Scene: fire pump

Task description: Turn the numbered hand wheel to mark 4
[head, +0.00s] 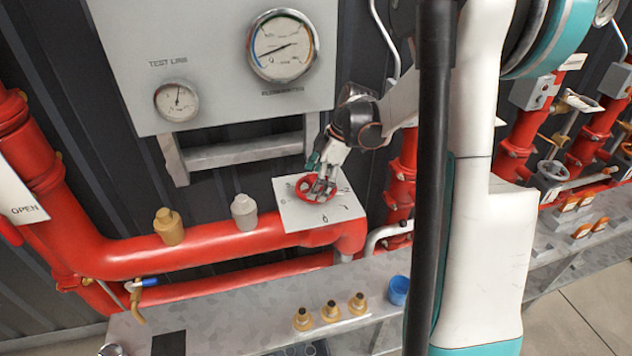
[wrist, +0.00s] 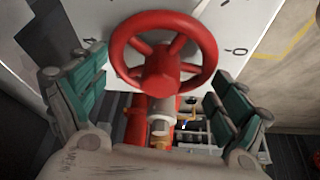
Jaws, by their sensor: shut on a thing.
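The red hand wheel (head: 301,187) sits on a pale plate (head: 300,217) on top of the red pipe. In the wrist view the wheel (wrist: 162,70) fills the upper middle, with its hub and spokes showing. My gripper (head: 320,182) comes down over the wheel. A 0 shows on the plate right of the wheel in the wrist view. I cannot tell which mark the wheel points at.
A grey panel (head: 215,95) with a large gauge (head: 283,47) and a small gauge (head: 176,101) is behind. Brass (head: 168,227) and grey (head: 244,212) fittings stand on the pipe left of the plate. A blue cup (head: 399,290) and several brass pieces are on the bench below.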

